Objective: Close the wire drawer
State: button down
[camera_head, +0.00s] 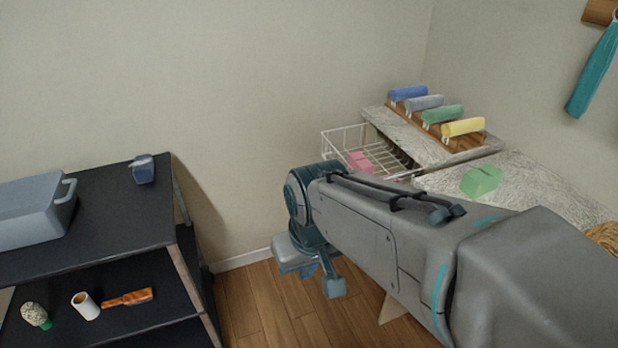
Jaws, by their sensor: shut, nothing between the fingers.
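The white wire drawer (345,138) is pulled out to the left from under the speckled grey-white counter at the right. A pink folded towel (360,161) lies inside it. My arm covers the drawer's near lower part. My gripper (332,286) hangs at the lower end of my arm, left of and nearer than the drawer in the picture. It is shut and empty, and appears apart from the drawer. Its fingertips are small and partly turned away.
A teal towel (594,75) hangs at upper right. A black shelf (110,215) with a grey bin (35,212) stands left. Wooden floor (250,305) shows between.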

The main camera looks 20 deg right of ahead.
aim_at(323, 156)
jog(key=z, duration=0.85)
jog(key=i, duration=0.95)
jog(key=z, duration=0.3)
